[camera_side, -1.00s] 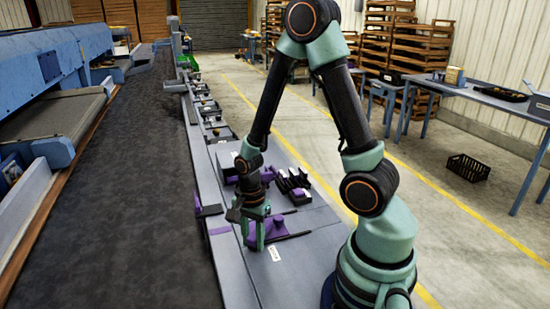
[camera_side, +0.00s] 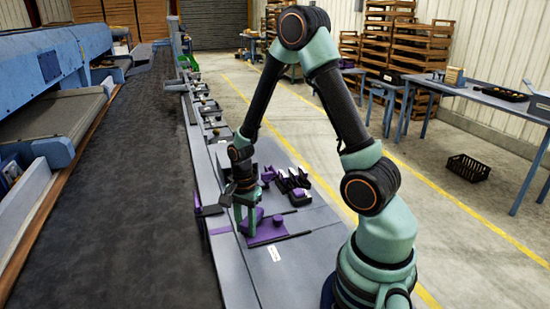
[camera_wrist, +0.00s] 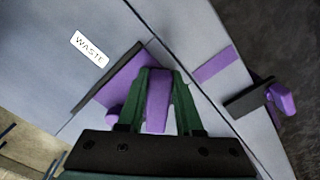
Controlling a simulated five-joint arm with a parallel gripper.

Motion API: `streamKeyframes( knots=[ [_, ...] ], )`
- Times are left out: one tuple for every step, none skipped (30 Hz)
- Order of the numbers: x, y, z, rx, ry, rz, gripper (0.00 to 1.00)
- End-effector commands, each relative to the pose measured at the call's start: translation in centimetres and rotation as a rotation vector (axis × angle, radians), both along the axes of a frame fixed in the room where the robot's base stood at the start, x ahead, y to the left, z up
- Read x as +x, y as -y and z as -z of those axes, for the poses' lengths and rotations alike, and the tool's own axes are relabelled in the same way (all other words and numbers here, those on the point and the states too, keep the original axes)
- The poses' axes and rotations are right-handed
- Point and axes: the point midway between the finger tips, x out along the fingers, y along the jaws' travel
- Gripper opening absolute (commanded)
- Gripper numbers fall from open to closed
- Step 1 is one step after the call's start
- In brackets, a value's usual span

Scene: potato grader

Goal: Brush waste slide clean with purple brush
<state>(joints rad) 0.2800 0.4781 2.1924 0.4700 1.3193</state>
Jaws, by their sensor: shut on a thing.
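My gripper (camera_side: 246,222) points down at the left side of the bench. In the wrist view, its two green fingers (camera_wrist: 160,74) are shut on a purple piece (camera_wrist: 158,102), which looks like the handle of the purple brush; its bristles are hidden. The waste slide appears to be the flat purple plate (camera_wrist: 123,82) with a dark edge bar and a round purple knob (camera_wrist: 112,115), beside the WASTE label (camera_wrist: 89,48). In the side view the plate (camera_side: 268,236) lies just right of my fingers. Whether the brush touches it, I cannot tell.
A dark bar with a purple handle (camera_wrist: 281,98) and a purple strip (camera_wrist: 216,64) sit at the bench's belt-side edge. A black rack (camera_side: 294,188) with several pieces stands behind the plate. The dark belt (camera_side: 130,200) runs along the left. The grey bench front is clear.

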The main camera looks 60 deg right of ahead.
Motion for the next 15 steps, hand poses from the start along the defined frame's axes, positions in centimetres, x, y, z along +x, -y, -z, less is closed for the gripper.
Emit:
streamKeyframes(
  knots=[
    [0.3,0.3,0.0,0.000,0.000,0.001,0.00],
    [0.5,0.5,0.1,0.000,0.000,0.001,0.00],
    [0.7,0.7,0.1,0.000,-0.001,0.001,0.00],
    [0.8,0.9,0.1,0.000,-0.001,0.001,0.00],
    [1.0,1.0,0.1,0.000,0.000,0.001,0.00],
    [1.1,1.1,0.1,0.000,0.000,0.001,0.00],
    [1.2,1.2,0.2,0.000,0.000,0.001,0.00],
    [1.2,1.3,0.2,0.000,0.000,0.001,0.00],
    [1.3,1.3,0.2,0.000,0.000,0.001,0.00],
    [1.3,1.4,0.2,0.000,0.000,0.000,0.00],
    [1.3,1.4,0.1,0.000,0.000,0.000,0.00],
    [1.3,1.4,0.0,0.000,0.000,0.000,0.00],
    [1.3,1.4,0.0,0.000,0.000,0.000,0.00],
    [1.3,1.3,0.0,0.000,-0.001,0.000,0.00],
    [1.2,1.2,0.0,0.000,-0.001,0.000,0.00]
  ],
)
